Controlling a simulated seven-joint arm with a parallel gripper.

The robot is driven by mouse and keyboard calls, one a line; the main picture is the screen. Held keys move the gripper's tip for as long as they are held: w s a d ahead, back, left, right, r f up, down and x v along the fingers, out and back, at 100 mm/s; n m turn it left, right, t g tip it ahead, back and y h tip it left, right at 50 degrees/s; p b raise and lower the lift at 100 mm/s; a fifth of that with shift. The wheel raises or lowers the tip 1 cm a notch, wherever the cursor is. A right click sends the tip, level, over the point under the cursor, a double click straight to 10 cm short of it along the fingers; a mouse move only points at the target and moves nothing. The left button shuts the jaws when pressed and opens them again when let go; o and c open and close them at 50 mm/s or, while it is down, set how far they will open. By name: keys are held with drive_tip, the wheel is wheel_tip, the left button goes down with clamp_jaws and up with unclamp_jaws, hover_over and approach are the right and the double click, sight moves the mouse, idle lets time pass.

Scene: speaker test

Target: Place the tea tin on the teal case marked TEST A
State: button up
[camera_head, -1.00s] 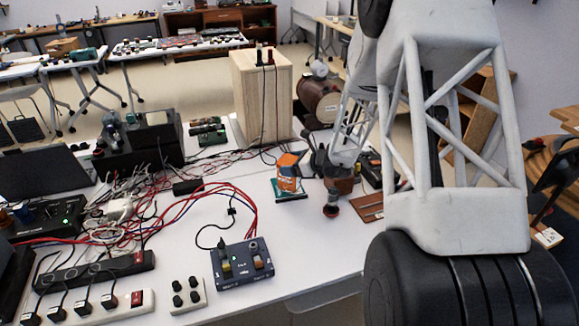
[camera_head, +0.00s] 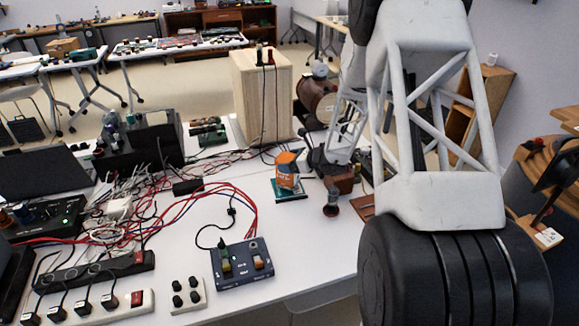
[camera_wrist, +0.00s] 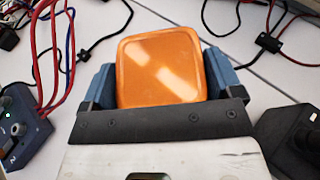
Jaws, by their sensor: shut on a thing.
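The tea tin (camera_head: 286,178) has an orange lid and a white and orange side, and stands about upright. My gripper (camera_wrist: 160,80) is shut on it, with one blue finger on each side of the orange lid (camera_wrist: 161,64) in the wrist view. In the head view my gripper (camera_head: 293,163) reaches the tin from the right. A flat teal case (camera_head: 291,196) shows right below the tin. I cannot tell whether the tin touches it. No marking on the case can be read. In the wrist view the tin and gripper hide the case.
A dark blue box with switches (camera_head: 242,263) and a small pale block with black knobs (camera_head: 188,294) are at the front. Red and blue cables (camera_head: 190,203) run left of the tin. A wooden cabinet (camera_head: 262,95) stands behind.

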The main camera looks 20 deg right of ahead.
drive_tip(key=shift+f, duration=1.05)
drive_tip(key=shift+f, duration=0.1)
drive_tip(key=o, duration=1.1)
drive_tip(key=shift+s+d, duration=0.1)
drive_tip(key=shift+d, duration=0.05)
drive_tip(key=v, duration=1.1)
drive_tip(key=shift+s+d+r, duration=0.2)
drive_tip(key=shift+r, duration=0.15)
drive_tip(key=shift+a, duration=0.1)
